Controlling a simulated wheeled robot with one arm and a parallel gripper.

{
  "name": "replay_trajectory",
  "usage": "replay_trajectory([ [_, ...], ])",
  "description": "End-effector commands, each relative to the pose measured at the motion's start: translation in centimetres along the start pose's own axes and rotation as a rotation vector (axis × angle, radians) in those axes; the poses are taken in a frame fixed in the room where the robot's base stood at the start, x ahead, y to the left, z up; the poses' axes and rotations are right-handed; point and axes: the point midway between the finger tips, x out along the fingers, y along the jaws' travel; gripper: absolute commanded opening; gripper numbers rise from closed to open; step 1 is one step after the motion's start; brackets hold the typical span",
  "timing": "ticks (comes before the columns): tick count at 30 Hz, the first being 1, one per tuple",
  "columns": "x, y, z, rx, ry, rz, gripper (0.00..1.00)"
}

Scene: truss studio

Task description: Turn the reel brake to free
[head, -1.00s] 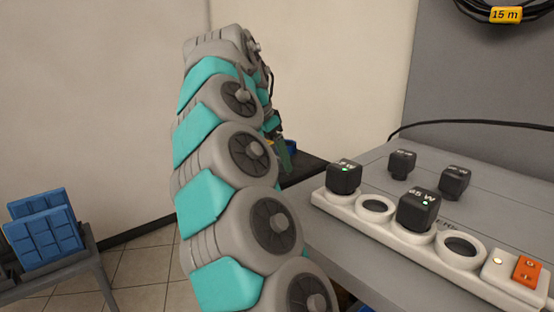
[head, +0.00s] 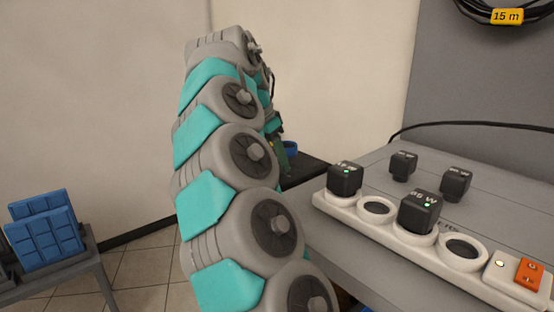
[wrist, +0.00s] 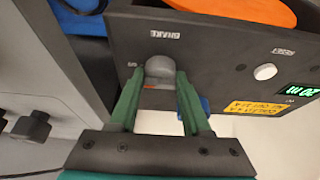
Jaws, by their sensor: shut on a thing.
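In the wrist view, the grey brake knob (wrist: 160,70) stands out from a dark panel (wrist: 215,50), below a "BRAKE" label that reads upside down. The two green fingers of my gripper (wrist: 160,82) are shut on the knob, one on each side. A little orange shows at the knob's lower edge between the fingers. The marks around the knob are too small to read surely. In the head view, my gripper (head: 278,143) is mostly hidden behind my arm, and the knob cannot be seen.
The panel also has a white reset button (wrist: 265,71), a green display (wrist: 300,90) and a yellow label (wrist: 255,107). In the head view, a white charging strip (head: 375,208) with black plugs lies on the grey bench (head: 345,250) at right. Blue trays (head: 45,230) stand at left.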

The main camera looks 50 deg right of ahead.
Motion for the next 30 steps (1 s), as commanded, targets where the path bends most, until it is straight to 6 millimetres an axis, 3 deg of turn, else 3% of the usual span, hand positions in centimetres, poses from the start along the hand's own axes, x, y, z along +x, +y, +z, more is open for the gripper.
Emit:
replay_trajectory([
  [14,0.04,-0.08,0.23,-0.125,-0.003,-0.054,0.00],
  [30,0.18,0.17,0.21,-0.456,-0.004,-0.193,0.00],
])
